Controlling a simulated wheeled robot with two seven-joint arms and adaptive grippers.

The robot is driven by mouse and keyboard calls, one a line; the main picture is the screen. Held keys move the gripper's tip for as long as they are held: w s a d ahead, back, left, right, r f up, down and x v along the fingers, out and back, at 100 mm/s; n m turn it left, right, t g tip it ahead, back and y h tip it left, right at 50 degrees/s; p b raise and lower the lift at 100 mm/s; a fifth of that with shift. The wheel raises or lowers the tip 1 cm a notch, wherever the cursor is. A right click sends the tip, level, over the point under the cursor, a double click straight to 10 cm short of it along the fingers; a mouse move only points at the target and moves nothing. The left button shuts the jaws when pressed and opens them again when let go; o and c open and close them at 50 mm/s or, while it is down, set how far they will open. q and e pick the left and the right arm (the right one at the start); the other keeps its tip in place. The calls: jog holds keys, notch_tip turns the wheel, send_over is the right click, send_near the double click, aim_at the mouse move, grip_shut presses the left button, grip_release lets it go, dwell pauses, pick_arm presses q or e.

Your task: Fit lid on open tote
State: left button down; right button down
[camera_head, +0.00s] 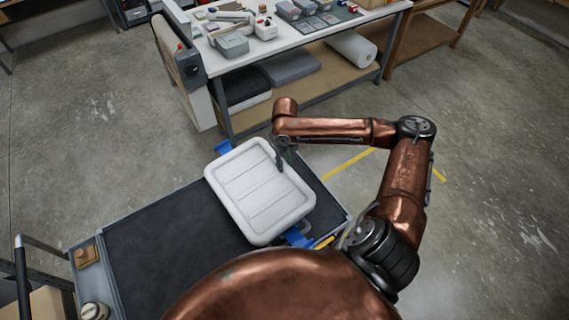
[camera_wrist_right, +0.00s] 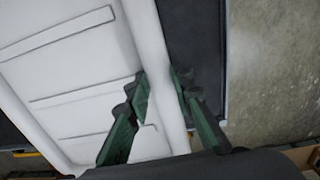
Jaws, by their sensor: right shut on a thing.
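The lid (camera_head: 258,190) is a pale grey-white panel with raised ribs, lying over the cart in the head view. It fills much of the right wrist view (camera_wrist_right: 75,75). Blue parts, which look like the tote's handles, stick out from under its far end (camera_head: 222,147) and near end (camera_head: 297,237). The rest of the tote is hidden under the lid, so I cannot tell whether the lid is seated. My right gripper (camera_head: 281,150) is shut on the lid's right edge; its green-padded fingers (camera_wrist_right: 163,83) straddle the rim. My left gripper is not in view.
The cart's dark mat (camera_head: 160,235) is bare left of the lid. A small wooden item (camera_head: 88,254) and a round jar (camera_head: 94,311) sit at its left end. A workbench (camera_head: 300,45) with several boxes and tools stands beyond. Open concrete floor lies right.

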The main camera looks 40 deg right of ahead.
jog(key=shift+f, duration=0.3)
jog(key=c, duration=2)
grip_release()
jog(key=o, duration=0.3)
notch_tip(320, 180, up, 12)
jog(key=shift+r, duration=0.1)
